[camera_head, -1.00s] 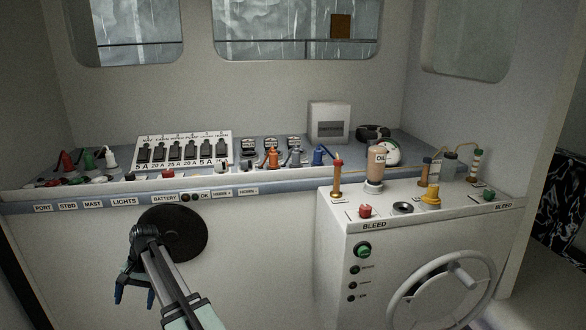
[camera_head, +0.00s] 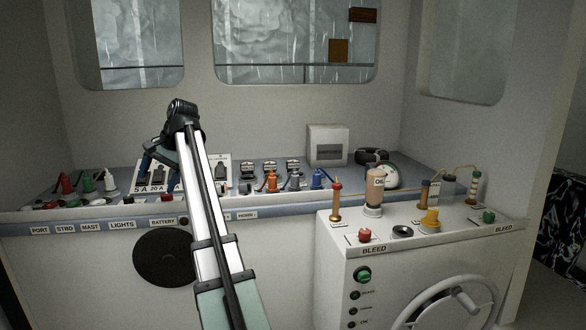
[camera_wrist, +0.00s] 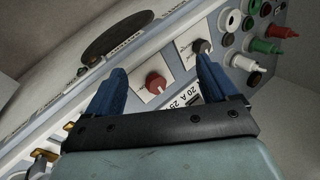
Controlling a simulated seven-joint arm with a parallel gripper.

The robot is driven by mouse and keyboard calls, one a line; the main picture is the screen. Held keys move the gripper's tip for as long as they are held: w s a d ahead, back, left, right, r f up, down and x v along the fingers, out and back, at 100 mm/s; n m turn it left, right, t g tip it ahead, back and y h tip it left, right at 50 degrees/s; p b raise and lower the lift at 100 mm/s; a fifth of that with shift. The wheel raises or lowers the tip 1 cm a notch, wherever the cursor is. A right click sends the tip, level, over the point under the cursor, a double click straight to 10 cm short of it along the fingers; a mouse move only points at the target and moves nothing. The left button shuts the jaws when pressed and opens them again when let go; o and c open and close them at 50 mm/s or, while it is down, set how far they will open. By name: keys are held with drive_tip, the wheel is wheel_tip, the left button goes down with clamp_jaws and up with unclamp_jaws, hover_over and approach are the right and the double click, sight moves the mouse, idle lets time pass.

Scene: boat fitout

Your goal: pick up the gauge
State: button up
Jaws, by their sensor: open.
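The likely gauge (camera_head: 390,176) is a white round-faced piece with a green mark, on the blue-grey shelf at the right, in front of a coiled black item. It is small, so I cannot be sure of it. It does not show in the wrist view. My gripper (camera_head: 152,168) is raised over the left part of the shelf, in front of the breaker card, far left of that piece. In the wrist view my gripper (camera_wrist: 162,70) has its blue fingers apart with nothing held between them; a red knob (camera_wrist: 155,82) shows beyond them.
A breaker card (camera_head: 222,170) is partly behind my arm. Coloured plugs (camera_head: 88,183) stand at the left, and lever switches (camera_head: 271,180) right of my arm. A white box (camera_head: 327,145) stands at the back. A lower cabinet (camera_head: 440,245) carries bottles, knobs and a wheel.

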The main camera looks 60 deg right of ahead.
drive_tip(key=s+d+r+h, duration=0.2)
drive_tip(key=d, duration=1)
drive_tip(key=s+d+r+h, duration=0.2)
drive_tip(key=d, duration=1.1)
drive_tip(key=m+g+h, duration=0.1)
drive_tip(key=g+h, duration=0.2)
approach(293, 160)
drive_tip(key=f, duration=0.2)
drive_tip(key=d+f, duration=0.1)
drive_tip(key=f, duration=0.1)
drive_tip(key=shift+s+f, duration=0.1)
drive_tip(key=shift+s, duration=0.05)
drive_tip(key=shift+w+x, duration=0.2)
drive_tip(key=shift+x, duration=1.1)
drive_tip(key=shift+w+x, duration=0.15)
drive_tip(key=shift+x, duration=1.2)
drive_tip(key=shift+c, duration=0.3)
drive_tip(key=c, duration=1.1)
drive_tip(key=shift+c, duration=0.2)
